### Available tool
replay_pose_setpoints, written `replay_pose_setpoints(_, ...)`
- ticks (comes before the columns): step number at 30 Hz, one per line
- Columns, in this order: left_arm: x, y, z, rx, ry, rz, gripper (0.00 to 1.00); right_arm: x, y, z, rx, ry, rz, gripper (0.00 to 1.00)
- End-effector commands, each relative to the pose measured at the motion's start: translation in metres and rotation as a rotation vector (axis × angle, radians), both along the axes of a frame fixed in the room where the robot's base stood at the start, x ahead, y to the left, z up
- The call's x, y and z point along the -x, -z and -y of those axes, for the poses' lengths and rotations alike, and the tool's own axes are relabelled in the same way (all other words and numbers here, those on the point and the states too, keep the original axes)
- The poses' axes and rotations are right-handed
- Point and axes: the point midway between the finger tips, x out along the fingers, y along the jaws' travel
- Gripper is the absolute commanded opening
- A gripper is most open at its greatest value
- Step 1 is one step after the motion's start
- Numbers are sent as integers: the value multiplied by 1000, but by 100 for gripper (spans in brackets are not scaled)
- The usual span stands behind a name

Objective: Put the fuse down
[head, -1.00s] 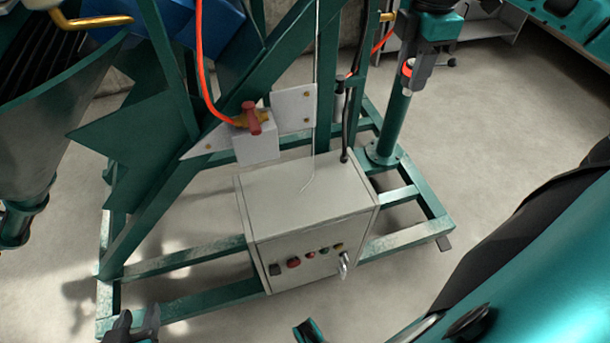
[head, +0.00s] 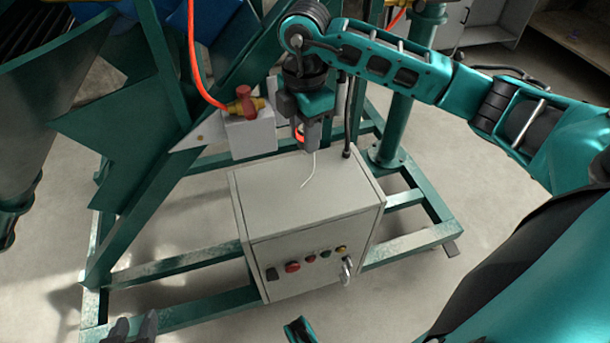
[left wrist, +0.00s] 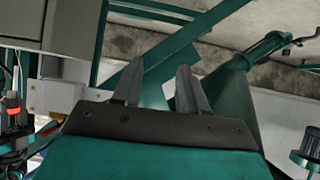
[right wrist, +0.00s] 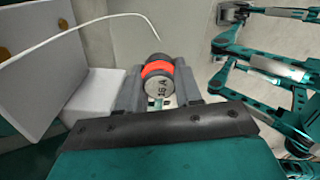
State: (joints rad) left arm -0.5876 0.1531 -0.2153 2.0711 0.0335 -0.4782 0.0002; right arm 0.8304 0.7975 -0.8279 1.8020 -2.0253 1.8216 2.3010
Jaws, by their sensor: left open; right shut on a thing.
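The fuse (right wrist: 158,72) is a small cylinder with a red-orange band and grey ends, one marked "15 A". My right gripper (right wrist: 160,85) is shut on it. In the head view the right gripper (head: 303,138) points down, with the fuse's orange band (head: 299,137) showing between its fingers, above the back part of the grey control box (head: 300,200). The fuse looks apart from the box top. My left gripper (head: 132,328) is at the bottom left, open and empty; its two spread fingers also show in the left wrist view (left wrist: 158,90).
The control box front carries several coloured buttons and a metal handle (head: 347,268). A thin white wire (head: 311,172) hangs over its top. A white block with a red valve (head: 244,100) and orange hose stands left. Green frame beams (head: 170,268) surround the box.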

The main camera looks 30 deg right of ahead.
Motion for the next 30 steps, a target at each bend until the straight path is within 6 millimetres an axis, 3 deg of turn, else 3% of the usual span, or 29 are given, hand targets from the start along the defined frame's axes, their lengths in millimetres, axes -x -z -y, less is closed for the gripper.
replay_pose_setpoints(1, 1, 8, 0, 0, 1, -3, 43, 1, 17, 0, 0, 1, -4, 4)
replay_pose_setpoints(3, 2, 12, 0, 0, 0, -7, 43, 1, 31, 0, 0, 0, -3, 4)
replay_pose_setpoints(14, 3, 16, 2, 2, 5, -16, 43, 0, 63, 0, -1, 0, -1, 4)
replay_pose_setpoints(21, 0, 20, 7, 17, 7, -10, 43, 0, 104, 0, -1, -1, -1, 4)
replay_pose_setpoints(30, -2, 17, 9, 21, 8, -11, 43, 0, 107, 0, -1, -1, 1, 4)
